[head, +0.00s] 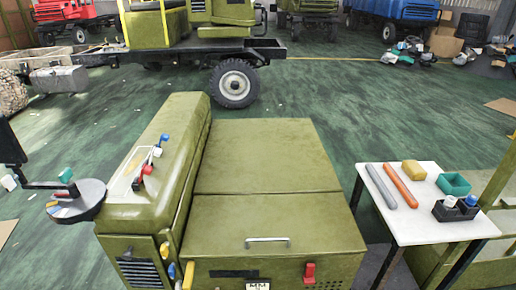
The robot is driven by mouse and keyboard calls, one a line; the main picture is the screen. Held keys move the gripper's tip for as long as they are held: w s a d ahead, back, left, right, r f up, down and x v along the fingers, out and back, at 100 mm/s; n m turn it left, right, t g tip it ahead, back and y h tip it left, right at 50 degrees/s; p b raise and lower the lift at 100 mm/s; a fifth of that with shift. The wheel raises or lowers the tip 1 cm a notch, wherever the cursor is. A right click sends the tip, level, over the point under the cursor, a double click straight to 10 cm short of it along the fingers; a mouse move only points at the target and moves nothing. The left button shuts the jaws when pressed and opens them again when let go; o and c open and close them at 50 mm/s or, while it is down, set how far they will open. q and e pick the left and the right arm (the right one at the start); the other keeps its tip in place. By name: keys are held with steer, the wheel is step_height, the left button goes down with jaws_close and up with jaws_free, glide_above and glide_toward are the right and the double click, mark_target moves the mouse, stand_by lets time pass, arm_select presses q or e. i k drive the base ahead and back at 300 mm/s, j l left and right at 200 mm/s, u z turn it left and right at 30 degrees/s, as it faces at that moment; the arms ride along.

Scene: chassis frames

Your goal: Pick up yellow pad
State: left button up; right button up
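A small yellow pad (413,170) lies on the white-topped table (425,232) at the right, near its back edge. It looks like a thick block with a flat top. Nothing touches it that I can see. Neither of my grippers shows in the head view.
On the same table lie a grey bar (381,186), an orange bar (400,186), a teal tray (453,183) and a black bin (455,209) holding small items. The large olive machine (265,209) fills the middle, left of the table. Green floor (350,110) behind is mostly clear.

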mark_target(414, 171)
steer(key=l+z, duration=0.1)
steer(key=z, duration=0.6)
steer(key=i+l+z, duration=0.3)
steer(key=z, duration=0.15)
steer(key=i+l+z, duration=0.35)
steer(key=z, duration=0.15)
steer(key=i+l, duration=0.15)
steer(key=i, duration=0.15)
steer(key=i+l, duration=0.15)
steer(key=i, duration=0.2)
steer(key=l+z, duration=0.05)
